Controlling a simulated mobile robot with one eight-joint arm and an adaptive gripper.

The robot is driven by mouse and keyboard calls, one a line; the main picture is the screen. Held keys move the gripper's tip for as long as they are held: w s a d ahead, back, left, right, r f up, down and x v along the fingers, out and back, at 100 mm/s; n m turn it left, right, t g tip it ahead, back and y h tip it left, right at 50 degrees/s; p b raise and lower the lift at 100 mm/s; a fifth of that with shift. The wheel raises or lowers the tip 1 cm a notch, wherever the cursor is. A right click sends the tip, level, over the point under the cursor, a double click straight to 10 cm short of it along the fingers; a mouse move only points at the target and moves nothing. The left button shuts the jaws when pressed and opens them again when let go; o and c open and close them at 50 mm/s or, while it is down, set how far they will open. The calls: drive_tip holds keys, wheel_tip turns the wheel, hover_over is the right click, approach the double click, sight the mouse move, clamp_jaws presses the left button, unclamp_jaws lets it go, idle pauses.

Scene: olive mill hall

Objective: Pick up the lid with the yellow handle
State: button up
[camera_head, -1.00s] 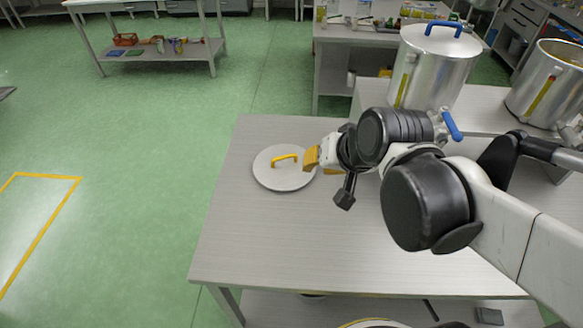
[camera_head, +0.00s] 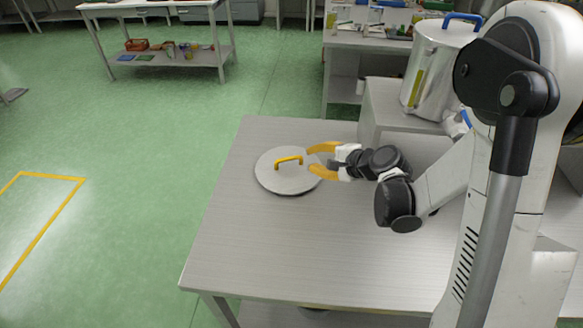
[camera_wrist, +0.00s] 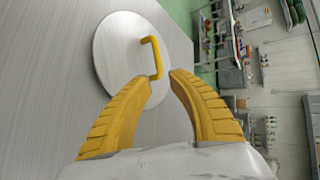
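The lid (camera_head: 276,182) is a flat grey metal disc with a yellow handle (camera_head: 289,160). It lies on the grey table near its far left corner. The handle is apart from both fingers.
The grey table (camera_head: 270,245) is bare to the front of the lid. A tall metal container with a blue-handled lid (camera_head: 434,65) stands on a raised bench (camera_head: 390,107) at the back right. Green floor (camera_head: 140,200) lies to the left.

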sight(293, 158)
drive_tip(key=b+x, duration=0.1)
drive_tip(key=x, duration=0.4)
drive_tip(key=b+x, duration=0.2)
drive_tip(key=x, duration=0.3)
drive_tip(key=shift+s+a+f, duration=0.1)
drive_tip(key=shift+s+a, duration=0.05)
drive_tip(key=shift+a, duration=0.1)
drive_tip(key=shift+s, duration=0.1)
clamp_jaws()
